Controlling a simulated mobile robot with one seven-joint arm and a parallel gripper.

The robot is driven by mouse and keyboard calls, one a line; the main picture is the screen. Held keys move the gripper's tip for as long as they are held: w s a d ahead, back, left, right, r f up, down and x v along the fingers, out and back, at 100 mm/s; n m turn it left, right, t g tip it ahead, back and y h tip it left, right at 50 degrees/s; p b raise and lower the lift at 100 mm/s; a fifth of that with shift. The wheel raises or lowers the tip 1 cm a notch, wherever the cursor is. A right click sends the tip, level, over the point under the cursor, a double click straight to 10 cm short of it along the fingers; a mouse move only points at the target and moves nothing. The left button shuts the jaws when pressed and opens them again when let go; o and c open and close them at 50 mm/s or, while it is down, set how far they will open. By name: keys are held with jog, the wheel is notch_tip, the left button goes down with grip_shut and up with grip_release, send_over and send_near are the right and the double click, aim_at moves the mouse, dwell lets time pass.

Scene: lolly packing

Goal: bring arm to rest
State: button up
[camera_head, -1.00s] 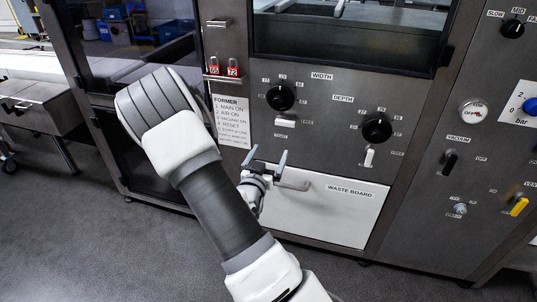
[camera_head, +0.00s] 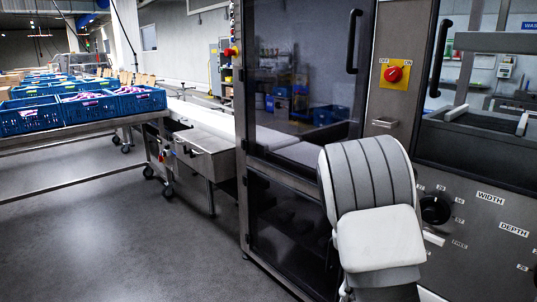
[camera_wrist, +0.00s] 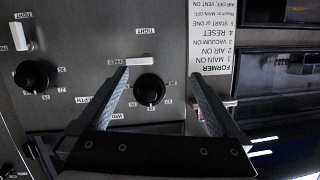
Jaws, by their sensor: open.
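My gripper (camera_wrist: 160,98) shows in the wrist view with its two fingers spread apart and nothing between them. It faces the machine's control panel (camera_wrist: 75,30), which appears upside down there. A black knob (camera_wrist: 149,89) and a white lever (camera_wrist: 139,60) show between and beyond the fingers. In the head view my arm stands at the lower right in front of the machine, and the gripper itself is out of that picture.
The machine's dark glass door (camera_head: 300,80) and red switch (camera_head: 393,74) are behind my arm. A steel conveyor (camera_head: 205,155) stands to the left. Blue crates (camera_head: 110,105) sit on a rack at far left. The grey floor (camera_head: 120,230) at lower left is clear.

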jog(key=s+a+r+n+g+y, duration=0.1)
jog(key=s+a+r+n+y, duration=0.15)
jog(key=a+r+y, duration=0.4)
jog(key=s+a+r+n+y, duration=0.2)
jog(key=s+a+r+y, duration=0.15)
jog(key=a, duration=0.55)
jog(key=s+a+r+n+g, duration=0.2)
jog(key=s+r+n, duration=0.1)
jog(key=s, duration=0.7)
jog(key=s+a+r+n+g, duration=0.2)
jog(key=s+r+n, duration=0.15)
jog(key=s, duration=0.65)
notch_tip(320, 180, up, 17)
jog(key=p, duration=1.7)
jog(key=shift+s+d+m, duration=0.15)
jog(key=shift+d+m, duration=0.05)
jog(key=shift+m, duration=0.1)
jog(key=shift+d, duration=0.1)
